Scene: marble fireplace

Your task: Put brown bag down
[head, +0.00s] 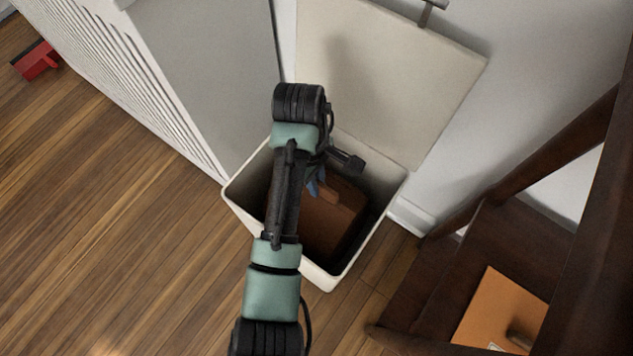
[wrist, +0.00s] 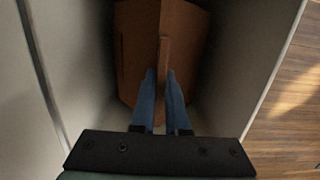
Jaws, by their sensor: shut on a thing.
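The brown bag (head: 338,215) is inside an open cream bin (head: 328,281), below the rim, in the head view. In the wrist view the bag (wrist: 190,50) fills the upper middle, with a raised ridge or handle between my fingers. My gripper (wrist: 160,85) has blue fingers closed on that ridge. In the head view my gripper (head: 316,184) is over the bin, mostly hidden by my arm. Whether the bag touches the bin's floor cannot be told.
The bin's lid (head: 385,85) stands open against the wall. A white slatted panel (head: 120,80) is to the left. A dark wooden chair or stair with an orange folder (head: 500,315) is at right. A red object (head: 38,60) lies far left. Wooden floor at left is clear.

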